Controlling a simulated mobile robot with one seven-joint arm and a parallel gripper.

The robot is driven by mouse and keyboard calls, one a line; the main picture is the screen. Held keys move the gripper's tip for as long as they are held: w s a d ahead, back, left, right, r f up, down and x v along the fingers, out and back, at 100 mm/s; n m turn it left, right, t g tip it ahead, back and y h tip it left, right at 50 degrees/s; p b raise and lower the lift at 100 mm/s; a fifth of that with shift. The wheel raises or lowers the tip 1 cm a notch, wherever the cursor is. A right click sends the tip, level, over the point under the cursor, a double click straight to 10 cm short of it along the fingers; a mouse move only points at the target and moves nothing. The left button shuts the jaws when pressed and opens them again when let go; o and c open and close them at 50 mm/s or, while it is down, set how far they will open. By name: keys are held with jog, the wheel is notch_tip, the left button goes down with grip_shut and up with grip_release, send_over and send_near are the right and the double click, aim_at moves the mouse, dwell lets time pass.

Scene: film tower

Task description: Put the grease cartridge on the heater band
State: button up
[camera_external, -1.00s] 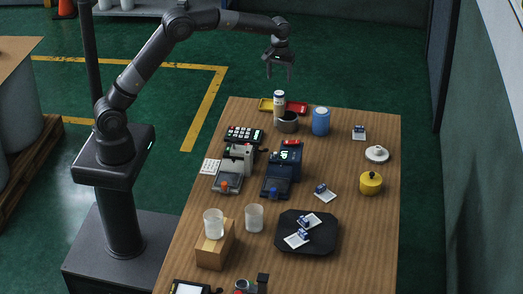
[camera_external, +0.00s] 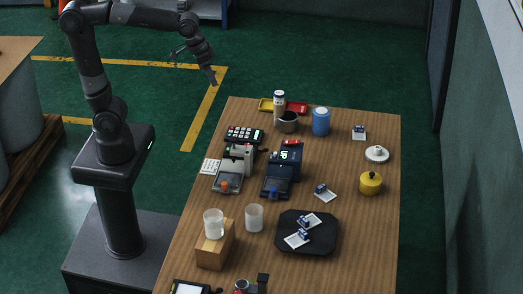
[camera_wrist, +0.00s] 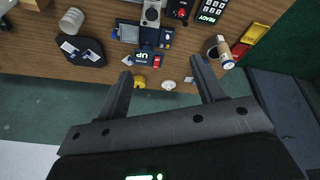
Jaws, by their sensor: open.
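The grease cartridge (camera_external: 279,105), a slim pale cylinder with a white cap and brown label, stands upright at the table's far end. The heater band (camera_external: 288,123), a dark grey ring, sits just in front and to the right of it, partly overlapping it in the view. I cannot tell whether they touch. In the wrist view the cartridge (camera_wrist: 226,54) is beyond the right finger, close to the band (camera_wrist: 212,48). My gripper (camera_external: 194,68) is open and empty, high up and left of the table's far end; its spread fingers (camera_wrist: 160,68) show in the wrist view.
Red and yellow trays (camera_external: 297,107) lie behind the cartridge, and a blue canister (camera_external: 321,121) stands right of the band. A keypad device (camera_external: 244,134), two small machines, a yellow pot (camera_external: 371,183) and a black tray (camera_external: 333,246) occupy the nearer table.

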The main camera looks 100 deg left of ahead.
jog(key=s+d+f+m+t, duration=0.1)
jog(key=s+d+f+m, duration=0.1)
jog(key=s, duration=0.4)
jog(key=s+d+f+m, duration=0.2)
jog(key=s+d+m, duration=0.1)
jog(key=s+d, duration=0.2)
jog(key=shift+s+f+t+h, duration=0.3)
jog(key=shift+s+t, duration=0.1)
jog(key=shift+s, duration=0.8)
